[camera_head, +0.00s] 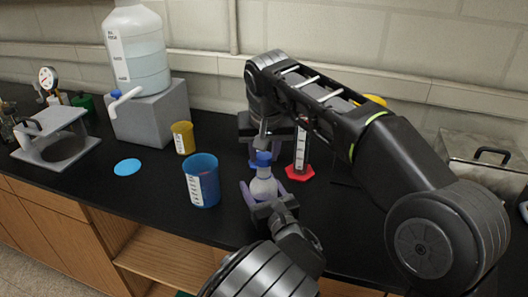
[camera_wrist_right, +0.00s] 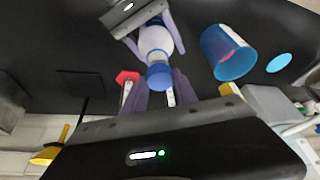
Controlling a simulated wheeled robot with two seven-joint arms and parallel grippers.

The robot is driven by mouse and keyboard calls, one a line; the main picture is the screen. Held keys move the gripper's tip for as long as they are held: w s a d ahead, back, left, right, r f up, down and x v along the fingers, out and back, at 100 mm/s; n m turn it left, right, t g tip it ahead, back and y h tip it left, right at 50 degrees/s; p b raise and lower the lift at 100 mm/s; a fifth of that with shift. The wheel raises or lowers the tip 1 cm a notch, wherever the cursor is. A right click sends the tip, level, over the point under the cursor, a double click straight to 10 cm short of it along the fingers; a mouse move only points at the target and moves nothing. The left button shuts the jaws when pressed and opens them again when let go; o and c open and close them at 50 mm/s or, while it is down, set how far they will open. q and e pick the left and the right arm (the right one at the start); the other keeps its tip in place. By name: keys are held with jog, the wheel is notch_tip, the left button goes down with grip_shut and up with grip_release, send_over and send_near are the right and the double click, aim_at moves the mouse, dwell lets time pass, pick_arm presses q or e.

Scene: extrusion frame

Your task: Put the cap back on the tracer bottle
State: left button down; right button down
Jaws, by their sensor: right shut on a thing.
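The tracer bottle (camera_head: 263,188) is small and white and stands upright near the front of the black bench. It also shows in the right wrist view (camera_wrist_right: 155,40). My left gripper (camera_head: 262,193) has its purple fingers on both sides of the bottle's body, closed on it. The blue cap (camera_head: 263,158) is at the bottle's mouth, in line with the neck; it also shows in the right wrist view (camera_wrist_right: 159,77). My right gripper (camera_wrist_right: 160,92) reaches down from above, shut on the cap. I cannot tell whether the cap is fully seated.
A blue cup (camera_head: 202,180) and a yellow cup (camera_head: 183,138) stand left of the bottle. A cylinder on a red base (camera_head: 300,172) stands close behind, at right. A large jug (camera_head: 138,50) sits on a grey block (camera_head: 150,115). A blue disc (camera_head: 127,167) lies on clear bench.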

jog(key=shift+f, duration=0.1)
jog(key=shift+f, duration=0.8)
jog(key=shift+f, duration=0.55)
dwell(0.4)
jog(key=m+h, duration=0.1)
jog(key=m, duration=0.2)
jog(key=shift+a, duration=0.2)
jog(key=m+h, duration=0.1)
jog(key=m, duration=0.2)
jog(key=shift+w, duration=0.1)
jog(key=c, duration=1)
grip_release()
